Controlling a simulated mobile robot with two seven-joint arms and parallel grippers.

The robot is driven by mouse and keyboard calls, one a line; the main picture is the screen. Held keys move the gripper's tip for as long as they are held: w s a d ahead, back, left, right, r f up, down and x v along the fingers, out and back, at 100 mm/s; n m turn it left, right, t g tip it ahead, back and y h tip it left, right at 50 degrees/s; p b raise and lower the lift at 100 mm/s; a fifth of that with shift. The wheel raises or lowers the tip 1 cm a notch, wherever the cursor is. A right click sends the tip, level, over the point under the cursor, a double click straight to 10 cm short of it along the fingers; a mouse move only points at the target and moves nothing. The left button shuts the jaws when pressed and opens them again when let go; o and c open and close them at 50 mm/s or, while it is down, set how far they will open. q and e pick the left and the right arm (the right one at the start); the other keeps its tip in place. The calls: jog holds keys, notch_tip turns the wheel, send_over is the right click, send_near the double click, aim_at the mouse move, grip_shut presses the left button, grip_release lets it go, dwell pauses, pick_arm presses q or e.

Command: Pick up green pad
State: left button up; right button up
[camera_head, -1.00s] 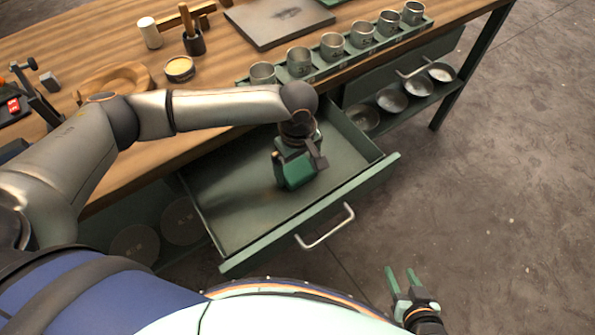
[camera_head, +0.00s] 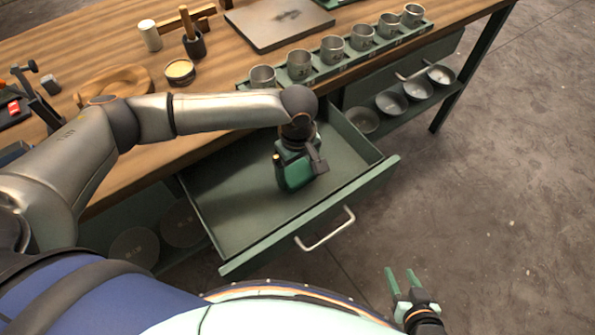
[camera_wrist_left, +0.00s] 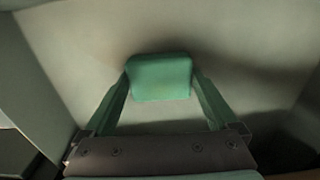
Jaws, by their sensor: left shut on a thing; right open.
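The green pad (camera_wrist_left: 160,77) is a small rounded block between the two green fingers of my left gripper (camera_wrist_left: 160,90) in the left wrist view. The fingers touch its left and right sides, so the gripper is shut on it. In the head view my left gripper (camera_head: 297,180) points down inside the open drawer (camera_head: 240,222), and the pad is hard to tell apart from the green fingers there. I cannot tell whether the pad touches the drawer floor. My right gripper (camera_head: 403,281) is open and empty over the floor at the lower right.
The drawer's front panel has a metal handle (camera_head: 326,230). Several metal cups stand in a green rack (camera_head: 283,79) along the table edge above. Metal bowls (camera_head: 391,102) sit on a shelf right of the drawer. The rest of the drawer looks empty.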

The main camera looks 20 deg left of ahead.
pick_arm(q)
jog(key=shift+r, duration=0.1)
jog(key=shift+r, duration=0.55)
jog(key=s+d+r+p, duration=0.2)
jog(key=s+d+r, duration=0.4)
jog(key=d+r, duration=0.5)
jog(key=shift+d+r, duration=0.35)
jog(key=shift+d, duration=0.4)
jog(key=shift+s, duration=0.1)
jog(key=o, duration=0.7)
jog(key=c, duration=0.5)
jog(key=shift+s, duration=0.1)
jog(key=shift+c, duration=0.2)
